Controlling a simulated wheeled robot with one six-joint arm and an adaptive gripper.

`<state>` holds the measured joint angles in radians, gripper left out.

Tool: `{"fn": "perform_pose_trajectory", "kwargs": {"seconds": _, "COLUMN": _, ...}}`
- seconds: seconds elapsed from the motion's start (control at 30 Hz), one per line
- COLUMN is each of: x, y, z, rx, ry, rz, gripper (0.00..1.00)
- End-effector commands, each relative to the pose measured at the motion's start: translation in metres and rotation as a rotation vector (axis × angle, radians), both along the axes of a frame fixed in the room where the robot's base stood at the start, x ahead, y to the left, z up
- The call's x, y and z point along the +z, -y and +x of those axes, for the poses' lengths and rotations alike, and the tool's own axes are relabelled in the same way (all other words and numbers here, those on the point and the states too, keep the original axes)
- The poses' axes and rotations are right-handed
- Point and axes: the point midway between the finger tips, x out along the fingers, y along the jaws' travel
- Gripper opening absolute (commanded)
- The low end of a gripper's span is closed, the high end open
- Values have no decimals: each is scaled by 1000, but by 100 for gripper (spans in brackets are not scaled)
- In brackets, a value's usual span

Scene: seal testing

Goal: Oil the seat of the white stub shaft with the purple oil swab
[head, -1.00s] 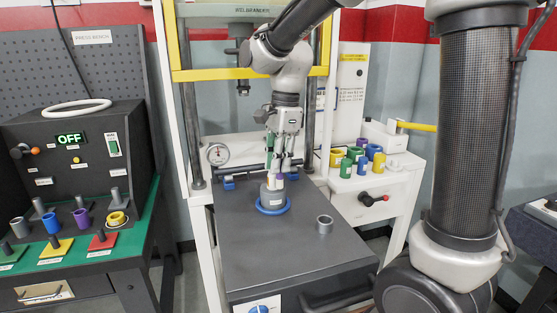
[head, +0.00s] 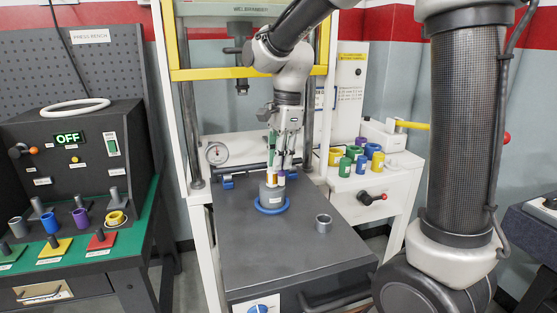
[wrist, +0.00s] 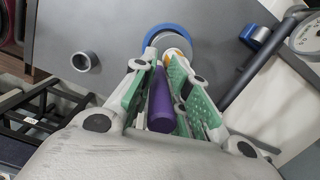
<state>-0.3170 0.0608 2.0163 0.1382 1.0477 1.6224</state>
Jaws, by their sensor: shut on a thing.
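My gripper (head: 284,168) is shut on the purple oil swab, which shows between the green-padded fingers in the wrist view (wrist: 161,103). The swab's far end is at the grey holder (head: 272,192) with the blue base ring (head: 271,206) on the dark table. A short white and amber piece, seemingly the white stub shaft (wrist: 174,52), stands up from the holder, right beside the swab tip. In the head view its upper part looks amber. The fingers partly hide it, so I cannot tell whether the swab touches it.
A loose grey ring (head: 323,221) lies on the dark table (head: 290,255), right of the holder. A bar and a dial gauge (head: 217,153) are behind. Coloured cups (head: 361,164) stand on the right side shelf. The press bench (head: 70,150) is at left. The table front is clear.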

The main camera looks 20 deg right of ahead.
Motion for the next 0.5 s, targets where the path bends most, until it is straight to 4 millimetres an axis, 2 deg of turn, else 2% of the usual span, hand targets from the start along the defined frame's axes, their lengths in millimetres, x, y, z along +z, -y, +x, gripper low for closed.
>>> {"fn": "perform_pose_trajectory", "kwargs": {"seconds": 0.5, "x": 0, "y": 3, "z": 8, "rx": -1, "ry": 1, "rz": 0, "gripper": 0}}
